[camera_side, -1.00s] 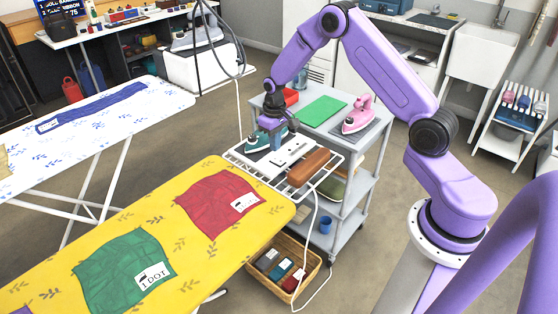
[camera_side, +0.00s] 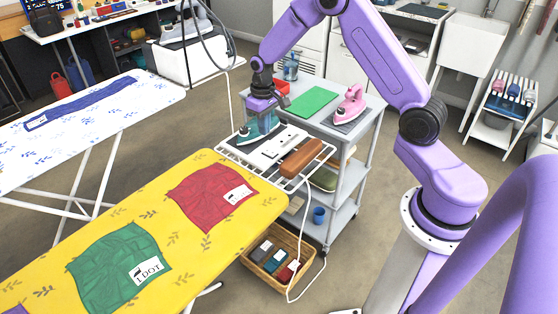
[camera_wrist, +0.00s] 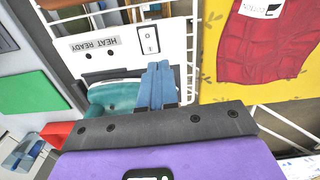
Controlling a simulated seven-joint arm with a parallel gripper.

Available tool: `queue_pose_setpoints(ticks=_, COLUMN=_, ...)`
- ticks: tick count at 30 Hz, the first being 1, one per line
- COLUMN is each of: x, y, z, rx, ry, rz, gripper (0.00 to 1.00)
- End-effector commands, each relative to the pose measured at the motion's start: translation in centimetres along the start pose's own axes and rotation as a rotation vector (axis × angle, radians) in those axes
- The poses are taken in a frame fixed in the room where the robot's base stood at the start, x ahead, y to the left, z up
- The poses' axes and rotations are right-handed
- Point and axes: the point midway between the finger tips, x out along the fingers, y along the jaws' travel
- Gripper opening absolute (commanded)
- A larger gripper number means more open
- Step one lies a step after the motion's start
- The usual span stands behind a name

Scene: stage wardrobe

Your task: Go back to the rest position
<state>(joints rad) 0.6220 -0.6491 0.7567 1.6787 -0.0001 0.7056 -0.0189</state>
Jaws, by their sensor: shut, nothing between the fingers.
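My gripper (camera_side: 262,120) is shut and empty. Whether the fingers touch the iron is hard to tell. No marked rest position shows.
A brown block (camera_side: 302,158) lies on the rack. A pink iron (camera_side: 351,106) and green mat (camera_side: 312,102) are on the trolley top (camera_side: 297,84). The yellow ironing board (camera_side: 120,210) with red and green cloths is close by on the left. A cord hangs nearby.

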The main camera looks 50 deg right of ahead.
Motion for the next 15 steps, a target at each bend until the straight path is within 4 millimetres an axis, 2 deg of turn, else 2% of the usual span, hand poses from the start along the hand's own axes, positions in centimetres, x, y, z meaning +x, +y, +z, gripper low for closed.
queue_pose_setpoints(ticks=4, x=-3.4, y=-4.9, z=2.5, rx=-0.13, ry=0.009, rz=-0.001, gripper=0.0)
queue_pose_setpoints(ticks=8, x=-6.4, y=-9.2, z=6.2, rx=-0.263, ry=0.014, rz=-0.002, gripper=0.0)
queue_pose_setpoints(ticks=12, x=-9.1, y=-12.6, z=11.1, rx=-0.403, ry=0.017, rz=-0.004, gripper=0.0)
queue_pose_setpoints(ticks=15, x=-10.7, y=-14.4, z=14.9, rx=-0.504, ry=0.018, rz=-0.006, gripper=0.0)
